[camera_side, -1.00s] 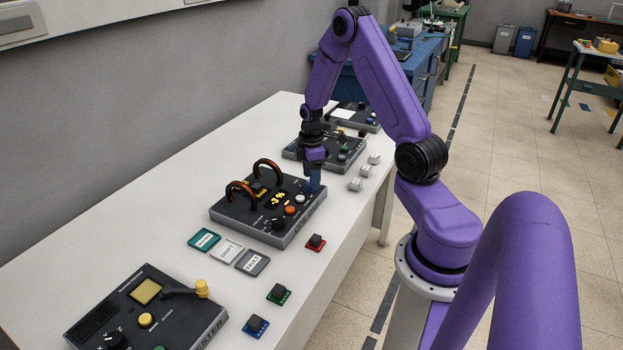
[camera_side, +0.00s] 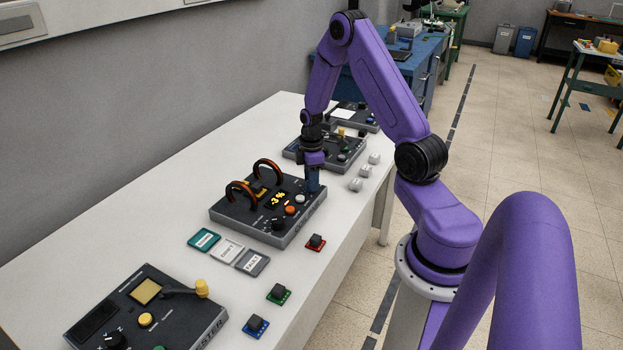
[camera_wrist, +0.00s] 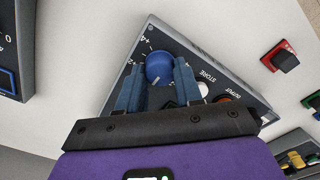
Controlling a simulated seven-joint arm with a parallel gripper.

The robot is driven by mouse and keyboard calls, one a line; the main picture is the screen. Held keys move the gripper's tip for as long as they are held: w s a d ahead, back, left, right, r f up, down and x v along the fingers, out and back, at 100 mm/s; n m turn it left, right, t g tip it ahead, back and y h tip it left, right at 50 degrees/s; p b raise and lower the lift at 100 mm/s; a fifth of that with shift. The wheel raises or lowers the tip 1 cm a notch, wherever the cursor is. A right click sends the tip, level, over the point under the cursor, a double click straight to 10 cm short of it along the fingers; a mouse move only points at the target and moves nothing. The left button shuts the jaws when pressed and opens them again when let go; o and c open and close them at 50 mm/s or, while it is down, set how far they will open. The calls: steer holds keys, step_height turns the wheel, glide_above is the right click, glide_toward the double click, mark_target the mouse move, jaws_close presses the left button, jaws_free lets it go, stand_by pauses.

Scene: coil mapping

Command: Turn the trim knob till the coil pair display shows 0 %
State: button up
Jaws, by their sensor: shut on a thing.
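The coil pair unit (camera_side: 243,221) is a dark grey box with two copper-coloured coils (camera_side: 267,170) standing on top. Its lit display (camera_side: 277,200) shows a yellow 3 with a small mark before it, perhaps a minus, and a % sign. The trim knob (camera_wrist: 158,66) is blue, with a pale pointer line and a printed scale around it in the wrist view. My gripper (camera_wrist: 160,78) is shut on the knob, with one blue finger on each side. In the side view my gripper (camera_side: 312,186) is upright at the unit's far right corner and hides the knob.
Labelled cards (camera_side: 227,250) lie in front. Another grey unit (camera_side: 325,152) stands behind.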

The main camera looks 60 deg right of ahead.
steer(key=m, duration=1.7)
steer(key=shift+m, duration=0.3)
stand_by(0.3)
steer(key=o, duration=1)
steer(key=shift+o, duration=0.2)
